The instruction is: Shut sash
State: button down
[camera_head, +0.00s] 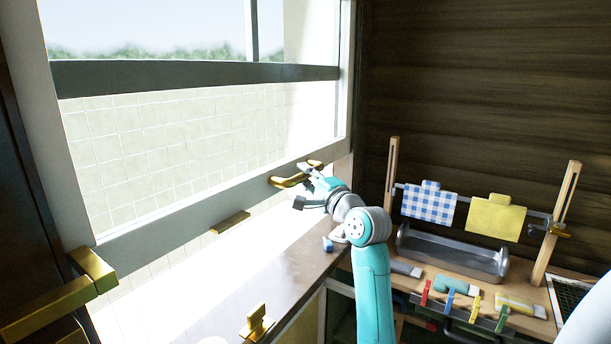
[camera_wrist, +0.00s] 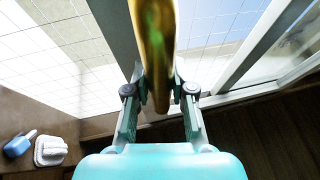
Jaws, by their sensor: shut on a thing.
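The white-framed sash (camera_head: 170,228) is in the window on the left, its bottom rail raised above the sill with a bright gap under it. A brass handle (camera_head: 288,181) sticks out near the right end of this rail. My gripper (camera_head: 309,184) is at that handle. In the wrist view my gripper (camera_wrist: 160,98) has its two fingers on either side of the brass handle (camera_wrist: 154,40), shut on it. The fingers hide part of the handle. A smaller brass piece (camera_head: 230,222) shows lower, under the rail's middle.
The sill counter (camera_head: 270,285) runs below the window, with a small blue object (camera_head: 328,244) and a brass fitting (camera_head: 256,323) on it. To the right, a bench holds a metal tray (camera_head: 450,252), hanging cloths (camera_head: 428,205) and colored pegs (camera_head: 450,302). A brass latch (camera_head: 92,270) is at left.

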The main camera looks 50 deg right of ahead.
notch_tip(320, 180, down, 22)
jog(key=shift+f, duration=0.15)
dwell(0.3)
jog(key=c, duration=1)
grip_release()
jog(key=shift+s, duration=0.1)
jog(key=v, duration=1.1)
jog(key=shift+s+a, duration=0.2)
jog(key=shift+s, duration=0.15)
jog(key=shift+o, duration=0.2)
